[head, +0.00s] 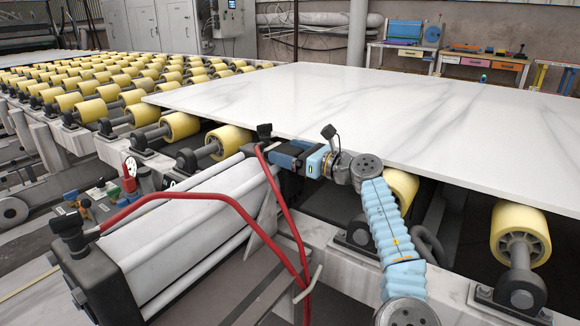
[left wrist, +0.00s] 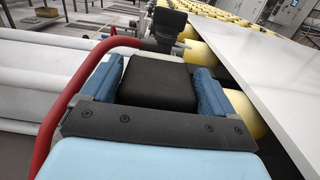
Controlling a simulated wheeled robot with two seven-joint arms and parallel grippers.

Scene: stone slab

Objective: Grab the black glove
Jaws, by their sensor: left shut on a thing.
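My left gripper (head: 292,156) has blue fingers and points left, between the edge of the white stone slab (head: 290,100) and the big grey cylinder (head: 185,235). In the left wrist view, its two blue fingers (left wrist: 157,68) close on the sides of a smooth, block-like black thing (left wrist: 157,88). I see no clear glove shape in it, so I cannot tell if it is the black glove. No other glove shows. My right gripper is not in view.
A red hose (head: 205,197) loops over the cylinder close to my gripper. A black fitting (left wrist: 168,25) stands just beyond the fingers. Yellow rollers (head: 180,126) lie beside and under the slab. Workbenches (head: 405,52) stand at the back.

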